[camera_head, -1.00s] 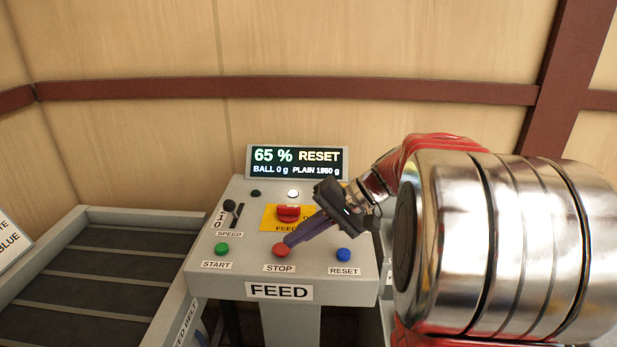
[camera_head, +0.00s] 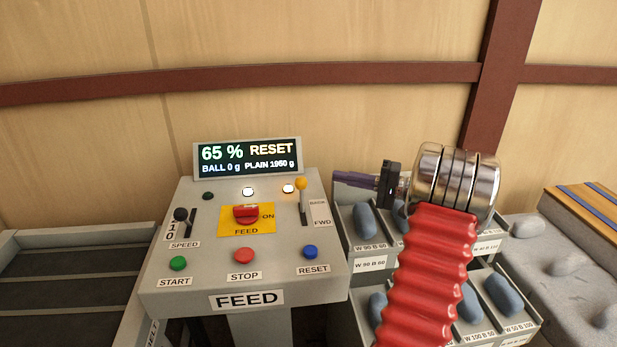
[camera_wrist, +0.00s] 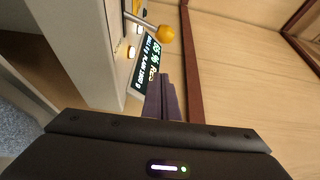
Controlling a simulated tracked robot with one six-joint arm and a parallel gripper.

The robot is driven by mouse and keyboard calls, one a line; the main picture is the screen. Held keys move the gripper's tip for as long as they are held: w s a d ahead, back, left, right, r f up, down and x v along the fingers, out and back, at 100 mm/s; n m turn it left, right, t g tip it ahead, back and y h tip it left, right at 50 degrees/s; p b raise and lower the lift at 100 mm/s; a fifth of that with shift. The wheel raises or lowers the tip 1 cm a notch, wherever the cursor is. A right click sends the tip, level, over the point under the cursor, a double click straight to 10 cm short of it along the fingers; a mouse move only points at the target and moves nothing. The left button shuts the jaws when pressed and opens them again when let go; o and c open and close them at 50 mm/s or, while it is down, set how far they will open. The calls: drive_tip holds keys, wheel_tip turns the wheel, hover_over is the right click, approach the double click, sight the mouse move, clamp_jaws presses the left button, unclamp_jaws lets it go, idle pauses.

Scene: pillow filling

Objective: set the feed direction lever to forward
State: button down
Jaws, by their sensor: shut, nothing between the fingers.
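The feed direction lever (camera_head: 302,190) has a yellow knob and stands at the right of the FEED panel (camera_head: 193,287). Its knob is at the far, upper end of its slot, by the upper label that seems to read BACK; FWD is at the near end. The fingers also show in the wrist view (camera_wrist: 165,85).
The display (camera_head: 248,157) reads 65 % RESET. The panel also has a red FEED switch (camera_head: 246,213), a SPEED lever (camera_head: 181,216), and START, STOP and RESET buttons. Labelled bins with grey-blue lumps (camera_head: 370,262) stand right of the panel, below my arm. A belt (camera_head: 60,280) is at left.

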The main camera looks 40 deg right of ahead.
sight(302, 199)
drive_tip(key=shift+d, duration=0.15)
drive_tip(key=x, duration=0.9)
drive_tip(key=shift+w, duration=0.3)
drive_tip(key=shift+s+a, duration=0.1)
drive_tip(key=shift+a, duration=0.3)
drive_tip(key=shift+s+a, duration=1.1)
drive_tip(key=shift+s, duration=0.15)
